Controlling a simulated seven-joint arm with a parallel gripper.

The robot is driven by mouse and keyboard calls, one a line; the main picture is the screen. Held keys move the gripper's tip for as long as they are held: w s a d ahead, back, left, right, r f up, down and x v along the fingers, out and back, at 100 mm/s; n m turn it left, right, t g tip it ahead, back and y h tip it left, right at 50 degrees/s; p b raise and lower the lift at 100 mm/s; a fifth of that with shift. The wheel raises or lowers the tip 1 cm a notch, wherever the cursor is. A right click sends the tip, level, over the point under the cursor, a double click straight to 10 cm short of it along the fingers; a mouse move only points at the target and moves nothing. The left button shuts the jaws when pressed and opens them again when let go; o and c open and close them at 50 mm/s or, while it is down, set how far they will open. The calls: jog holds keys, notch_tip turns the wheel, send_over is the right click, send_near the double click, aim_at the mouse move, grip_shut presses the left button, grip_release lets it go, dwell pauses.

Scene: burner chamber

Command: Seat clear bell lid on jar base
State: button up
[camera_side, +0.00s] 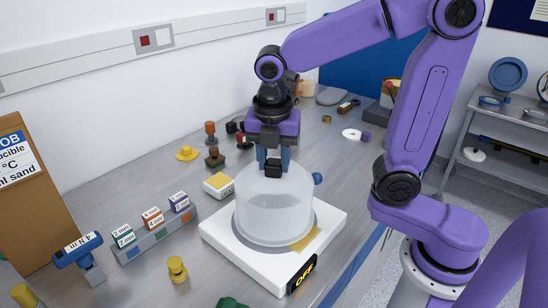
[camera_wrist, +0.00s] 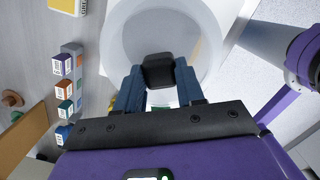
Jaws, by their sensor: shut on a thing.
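The clear bell lid (camera_side: 262,210) is a frosted dome with a black knob (camera_side: 273,170) on top. My gripper (camera_side: 273,166) points down from above with its blue fingers shut on that knob. The wrist view also shows the knob (camera_wrist: 158,70) between the fingers, with the round lid (camera_wrist: 118,32) beneath. The white square jar base (camera_side: 216,231) carries a grey ring and a dark "OFF" panel (camera_side: 303,274). The lid is upright over the base, its lower rim at the grey ring. I cannot tell whether the rim touches all round.
A blue knob (camera_side: 317,179) shows beside the dome. A yellow-topped white box (camera_side: 219,185) stands close behind the base. A rack of small labelled boxes (camera_side: 155,234), a blue-handled tool (camera_side: 76,250) and a yellow weight (camera_side: 177,269) stand to the left.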

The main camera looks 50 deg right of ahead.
jog(key=shift+f, duration=0.7)
jog(key=o, duration=1.1)
jog(key=shift+o, duration=0.2)
notch_tip(320, 180, up, 17)
jog(key=s+a, duration=0.1)
jog(key=shift+a+r, duration=0.15)
jog(key=shift+a, duration=0.25)
jog(key=s+f+m, duration=0.2)
jog(key=f, duration=0.1)
jog(key=s+d+f+m, duration=0.1)
jog(key=s+f, duration=0.1)
jog(key=f, duration=0.2)
jog(key=s+f+m, duration=0.2)
jog(key=f, duration=0.2)
jog(key=shift+s+d+f+m+y, duration=0.1)
jog(key=shift+s+d+m+y, duration=0.05)
jog(key=shift+d+m+y, duration=0.2)
jog(key=s+d+f+m, duration=0.5)
jog(key=s+f, duration=0.4)
jog(key=s, duration=0.2)
jog(key=shift+s+f+m+g+y, duration=0.15)
jog(key=shift+f+m+g+y, duration=0.2)
jog(key=shift+y, duration=0.1)
